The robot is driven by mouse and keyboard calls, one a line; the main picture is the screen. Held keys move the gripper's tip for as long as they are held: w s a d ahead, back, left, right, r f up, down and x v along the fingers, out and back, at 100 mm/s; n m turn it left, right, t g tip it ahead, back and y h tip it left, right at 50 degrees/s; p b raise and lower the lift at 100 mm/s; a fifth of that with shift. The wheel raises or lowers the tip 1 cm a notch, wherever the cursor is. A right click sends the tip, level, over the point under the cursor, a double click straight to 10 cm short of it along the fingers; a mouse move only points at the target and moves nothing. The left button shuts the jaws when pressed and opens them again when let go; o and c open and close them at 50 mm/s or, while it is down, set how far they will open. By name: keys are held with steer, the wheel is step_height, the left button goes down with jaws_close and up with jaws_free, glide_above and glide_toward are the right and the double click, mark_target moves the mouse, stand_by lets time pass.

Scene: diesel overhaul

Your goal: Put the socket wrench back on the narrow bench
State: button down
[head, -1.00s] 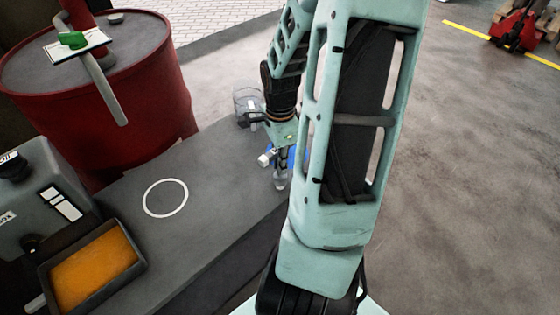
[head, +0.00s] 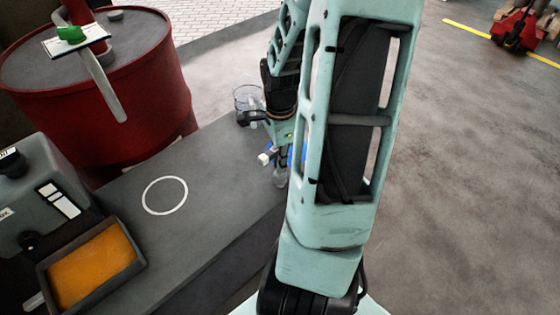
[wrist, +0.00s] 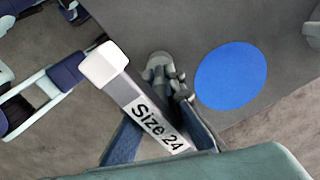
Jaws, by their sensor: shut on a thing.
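The socket wrench shows in the wrist view as a grey bar with a "Size 24" label (wrist: 157,124) and a white block at its upper left end. A grey rounded part shows beyond the bar, but I cannot tell where it joins. My gripper (head: 282,157) is shut on the wrench, and its dark fingers show on both sides of the bar in the wrist view. In the head view they hang at the right part of the narrow dark grey bench (head: 215,175), partly hidden by my arm. I cannot tell whether the wrench touches the bench top.
A blue disc (wrist: 231,77) lies on the bench beside the wrench. A clear jar (head: 247,98) stands behind my gripper. A white ring (head: 165,195) marks bare bench. An orange-filled tray (head: 92,267) and grey machine (head: 45,185) are left; a red drum (head: 90,90) stands behind.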

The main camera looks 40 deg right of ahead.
steer(key=shift+f+b, duration=0.95)
steer(key=shift+f, duration=0.15)
steer(key=c, duration=1.4)
jaws_free()
steer(key=shift+r, duration=0.1)
step_height(320, 180, up, 9)
steer(key=p, duration=0.7)
